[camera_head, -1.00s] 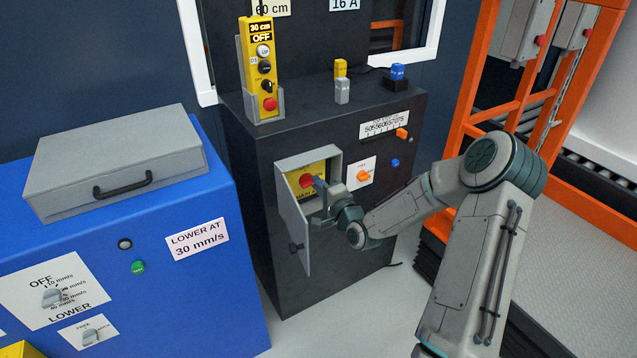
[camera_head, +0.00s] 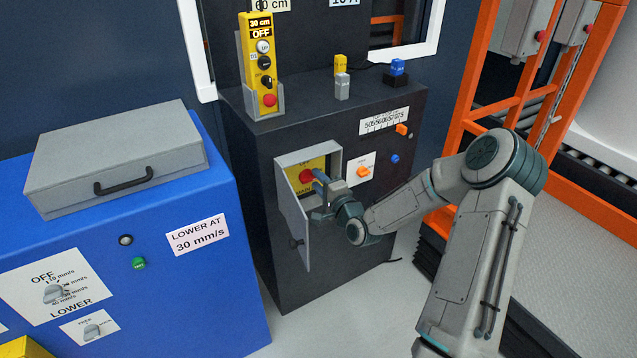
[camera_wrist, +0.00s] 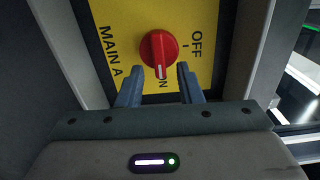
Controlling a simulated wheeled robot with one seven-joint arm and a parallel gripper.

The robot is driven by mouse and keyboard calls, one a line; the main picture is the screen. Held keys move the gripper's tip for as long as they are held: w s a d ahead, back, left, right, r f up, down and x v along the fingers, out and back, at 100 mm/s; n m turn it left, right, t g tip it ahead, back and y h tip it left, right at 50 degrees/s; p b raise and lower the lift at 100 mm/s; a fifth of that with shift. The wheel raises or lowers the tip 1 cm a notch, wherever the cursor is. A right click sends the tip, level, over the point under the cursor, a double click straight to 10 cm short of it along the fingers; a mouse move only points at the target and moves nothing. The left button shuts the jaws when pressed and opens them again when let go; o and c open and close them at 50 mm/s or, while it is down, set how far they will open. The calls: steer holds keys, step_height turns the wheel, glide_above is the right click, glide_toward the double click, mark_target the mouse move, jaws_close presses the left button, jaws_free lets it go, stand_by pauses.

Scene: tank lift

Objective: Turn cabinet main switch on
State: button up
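The cabinet main switch is a round red knob (camera_wrist: 158,52) on a yellow plate (camera_wrist: 122,38) inside a small box with its door open. The knob also shows in the head view (camera_head: 306,176). Its white mark points down in the wrist view, toward a partly hidden label ending in N (camera_wrist: 163,84). The OFF label (camera_wrist: 196,45) is to the right of the knob. My gripper (camera_wrist: 160,70) is open. Its two blue-grey fingers are spread on either side of the knob's lower end, with nothing held between them. Contact with the knob is not visible.
The box's grey door (camera_head: 293,232) hangs open to the left of my gripper. An orange switch (camera_head: 363,172) and a blue button (camera_head: 395,159) are to the right on the dark cabinet (camera_head: 275,135). A blue cabinet (camera_head: 215,270) stands at left.

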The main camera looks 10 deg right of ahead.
steer(key=p+v, duration=0.1)
steer(key=v, duration=1.3)
steer(key=shift+p, duration=0.4)
steer(key=shift+w+r, duration=0.1)
steer(key=s+a+r+n+g+h+p, duration=0.2)
steer(key=s+r+n+g+p, duration=0.2)
steer(key=r, duration=0.7)
steer(key=s+a+r+n+g+h+p, duration=0.1)
steer(key=s+a+r+n+g+p, duration=0.1)
steer(key=s+r+n+g+p, duration=0.3)
steer(key=s+a+r+n+g+h+p, duration=0.2)
steer(key=s+r+n+g+p, duration=0.3)
steer(key=s+r+p, duration=0.6)
steer(key=s+r, duration=0.3)
steer(key=r, duration=0.3)
steer(key=shift+s+a+h, duration=0.15)
steer(key=shift+s+h, duration=0.15)
